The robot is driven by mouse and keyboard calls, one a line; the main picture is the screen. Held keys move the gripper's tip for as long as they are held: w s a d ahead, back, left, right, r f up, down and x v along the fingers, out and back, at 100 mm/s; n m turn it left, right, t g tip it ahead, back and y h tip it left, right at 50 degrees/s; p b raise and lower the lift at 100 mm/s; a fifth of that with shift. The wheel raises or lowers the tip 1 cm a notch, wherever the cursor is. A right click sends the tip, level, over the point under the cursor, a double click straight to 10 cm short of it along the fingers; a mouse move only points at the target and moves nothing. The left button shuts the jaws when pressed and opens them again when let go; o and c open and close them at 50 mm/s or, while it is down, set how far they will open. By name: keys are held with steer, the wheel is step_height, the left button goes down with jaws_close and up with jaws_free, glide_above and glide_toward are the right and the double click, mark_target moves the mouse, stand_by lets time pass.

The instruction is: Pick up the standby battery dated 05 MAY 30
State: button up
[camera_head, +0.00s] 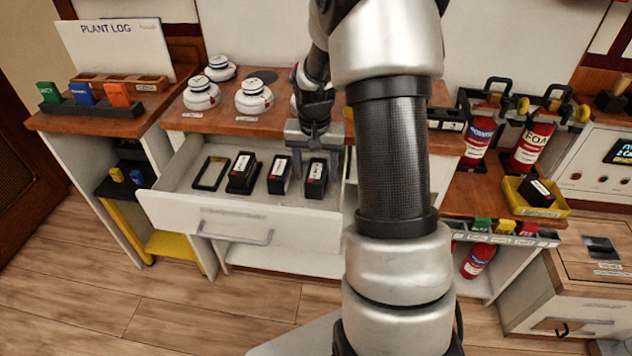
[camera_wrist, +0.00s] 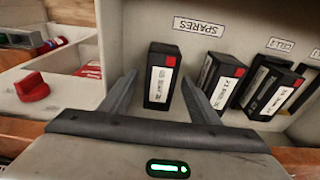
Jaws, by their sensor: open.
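Several black batteries with white date labels and red squares stand in an open white drawer (camera_head: 245,212). The rightmost battery (camera_head: 315,178) shows in the wrist view as the battery (camera_wrist: 163,75) between my fingers. Its label is upside down there and too small to read surely. My gripper (camera_wrist: 160,78) is open, one finger on each side of this battery; contact cannot be told. In the head view my gripper (camera_head: 314,148) is over the drawer's right part. A middle battery (camera_head: 279,175) also shows in the wrist view (camera_wrist: 222,80); its date is not readable either.
Another battery (camera_head: 243,173) stands in a holder further left, beside an empty black frame (camera_head: 210,173). The drawer's side wall (camera_wrist: 110,40) is close to my left finger in the wrist view. A yellow tray (camera_head: 535,207) holds a black block at the right.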

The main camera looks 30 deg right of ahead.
steer(key=shift+f, duration=0.35)
steer(key=shift+r, duration=0.1)
steer(key=c, duration=1.4)
steer(key=shift+w, duration=0.1)
jaws_close()
steer(key=shift+r, duration=0.1)
